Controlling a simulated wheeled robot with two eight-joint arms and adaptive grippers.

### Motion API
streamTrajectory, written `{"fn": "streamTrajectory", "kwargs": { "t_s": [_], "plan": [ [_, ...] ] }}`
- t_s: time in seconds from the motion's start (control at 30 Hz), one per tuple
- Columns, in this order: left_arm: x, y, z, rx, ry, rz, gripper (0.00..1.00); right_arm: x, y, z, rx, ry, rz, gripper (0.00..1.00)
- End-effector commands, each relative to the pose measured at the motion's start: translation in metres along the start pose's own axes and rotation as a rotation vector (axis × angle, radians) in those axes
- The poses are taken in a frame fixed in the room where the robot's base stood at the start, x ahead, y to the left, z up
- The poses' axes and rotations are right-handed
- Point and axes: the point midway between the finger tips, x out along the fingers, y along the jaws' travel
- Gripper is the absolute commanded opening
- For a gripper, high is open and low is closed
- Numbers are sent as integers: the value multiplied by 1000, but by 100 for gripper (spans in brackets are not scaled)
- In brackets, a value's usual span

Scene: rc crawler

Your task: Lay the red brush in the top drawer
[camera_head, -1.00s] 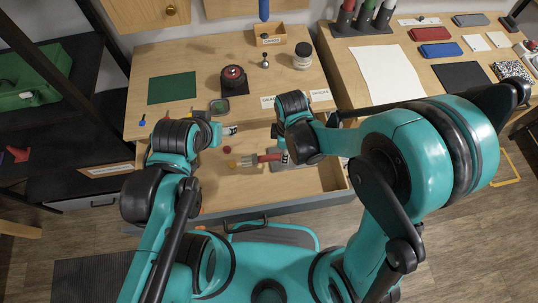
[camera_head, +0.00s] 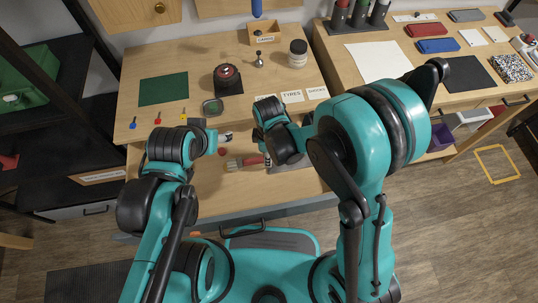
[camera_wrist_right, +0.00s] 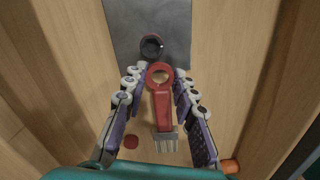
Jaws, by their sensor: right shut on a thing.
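The red brush (camera_head: 247,161) is over the open top drawer (camera_head: 222,207), bristles toward the left in the head view. In the right wrist view the brush (camera_wrist_right: 162,104) shows a ringed red handle and pale bristles. My right gripper (camera_wrist_right: 160,82) has its fingers on both sides of the ring end and is shut on it. I cannot tell whether the brush touches the drawer floor.
The drawer holds a grey plate (camera_wrist_right: 150,15), a dark round piece (camera_wrist_right: 151,46), a red disc (camera_wrist_right: 132,142) and an orange piece (camera_wrist_right: 231,166). On the bench above are a green mat (camera_head: 163,88), coloured keys (camera_head: 158,117), a jar (camera_head: 298,54) and label cards (camera_head: 292,96).

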Motion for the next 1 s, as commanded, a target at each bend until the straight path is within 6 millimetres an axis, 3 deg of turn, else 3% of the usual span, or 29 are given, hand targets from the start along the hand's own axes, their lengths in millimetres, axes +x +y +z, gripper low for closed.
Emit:
{"fn": "streamTrajectory", "kwargs": {
  "t_s": [0.43, 0.47, 0.53, 0.83, 1.0],
  "plan": [
    [9, 0, 7, 0, 0, 0, 57, 11, 0, 0, 0, 0, 0, 0],
    [9, 0, 7, 0, 0, 0, 57, 11, 0, 0, 0, 0, 0, 32],
    [9, 0, 7, 0, 0, 0, 57, 11, 0, 0, 0, 0, 0, 48],
    [9, 0, 6, 0, 0, 0, 57, 10, 0, 0, 0, 0, 0, 48],
    [-2, 0, -2, 0, 0, 0, 57, -3, 0, 0, 0, 0, 0, 48]
  ]
}}
